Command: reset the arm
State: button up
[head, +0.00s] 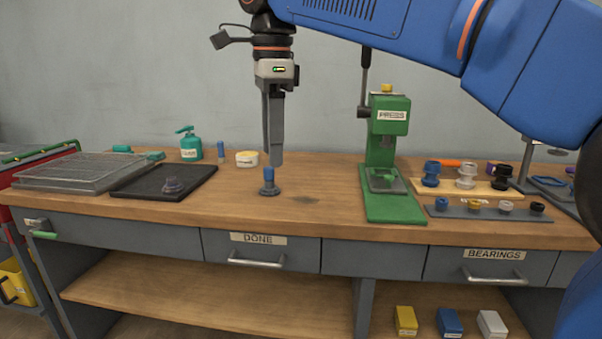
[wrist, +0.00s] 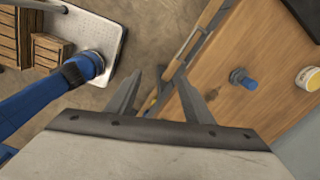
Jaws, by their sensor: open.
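My gripper (head: 274,160) points down over the middle of the wooden workbench (head: 300,222) in the head view. In the wrist view my gripper (wrist: 160,88) shows two separated fingers with nothing between them. A small grey part with a blue top (head: 268,182) stands upright on the bench, at or just below the fingertips in the head view. The wrist view shows this blue-topped part (wrist: 242,78) to the right of the fingers and apart from them.
A green press (head: 388,150) stands right of my gripper. Bearings sit on a wooden rack (head: 470,186) and a grey strip (head: 485,211) farther right. A black tray (head: 140,184) with a dark part, a teal pump bottle (head: 189,145) and a white tub (head: 247,159) are left.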

jog(key=s+d+f+n+t, duration=0.1)
jog(key=s+d+f+n, duration=0.2)
jog(key=d, duration=0.4)
jog(key=d+f+n, duration=0.2)
jog(key=d+f, duration=0.4)
jog(key=d, duration=0.2)
jog(key=s+d+f+n+t, duration=0.1)
jog(key=s+d+f+n, duration=0.2)
jog(key=d, duration=0.4)
jog(key=s+d+f+n+t, duration=0.1)
jog(key=s+d+f+n, duration=0.2)
jog(key=f, duration=0.7)
jog(key=s+d+f+n+t, duration=0.1)
jog(key=s+d+f+n, duration=0.3)
jog(key=s+d+f, duration=0.4)
notch_tip(320, 180, down, 3)
jog(key=shift+s+d+f, duration=0.2)
jog(key=shift+d, duration=0.4)
